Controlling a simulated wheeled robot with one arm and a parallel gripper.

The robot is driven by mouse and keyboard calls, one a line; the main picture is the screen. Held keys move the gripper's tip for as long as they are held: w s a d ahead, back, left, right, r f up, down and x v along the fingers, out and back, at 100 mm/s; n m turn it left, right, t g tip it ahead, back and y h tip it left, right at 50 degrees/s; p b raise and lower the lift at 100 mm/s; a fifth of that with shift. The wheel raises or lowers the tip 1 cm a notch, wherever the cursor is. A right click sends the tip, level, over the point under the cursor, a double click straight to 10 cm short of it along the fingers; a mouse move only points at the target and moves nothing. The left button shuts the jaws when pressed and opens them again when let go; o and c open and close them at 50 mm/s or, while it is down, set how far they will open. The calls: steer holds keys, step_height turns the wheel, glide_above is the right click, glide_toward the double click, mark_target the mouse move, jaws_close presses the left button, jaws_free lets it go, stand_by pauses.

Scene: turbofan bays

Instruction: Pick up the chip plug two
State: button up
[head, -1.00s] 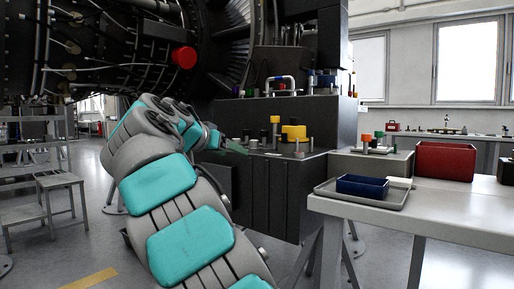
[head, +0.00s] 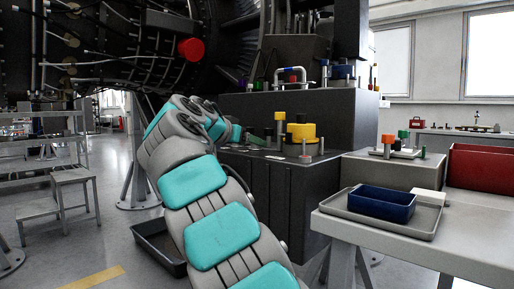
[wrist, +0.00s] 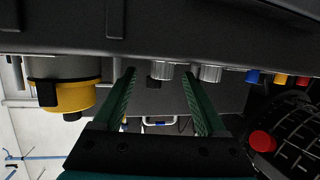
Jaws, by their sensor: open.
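My gripper (wrist: 158,74) is open, its two green fingers apart with nothing held between them. In the wrist view, which is upside down, a grey ribbed plug (wrist: 162,71) sits between the fingertips. A second grey ribbed plug (wrist: 210,73) sits just right of the right finger. No label shows, so I cannot tell which one is chip plug two. In the head view my gripper (head: 243,134) is over the left part of the dark bench top (head: 270,155), and the grey plugs are not clear there.
A wide yellow cap (head: 301,133) and a thinner yellow-topped post (head: 280,122) stand right of my gripper. The engine with a red cap (head: 191,49) is at upper left. A blue bin (head: 382,203) sits in a grey tray (head: 350,216) on the right table.

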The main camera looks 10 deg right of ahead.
steer(key=x, duration=0.2)
steer(key=p+x, duration=0.1)
steer(key=x, duration=0.1)
steer(key=shift+w+d+r, duration=0.1)
steer(key=shift+w+d, duration=0.05)
steer(key=shift+w, duration=0.3)
steer(key=shift+r, duration=0.1)
jaws_close()
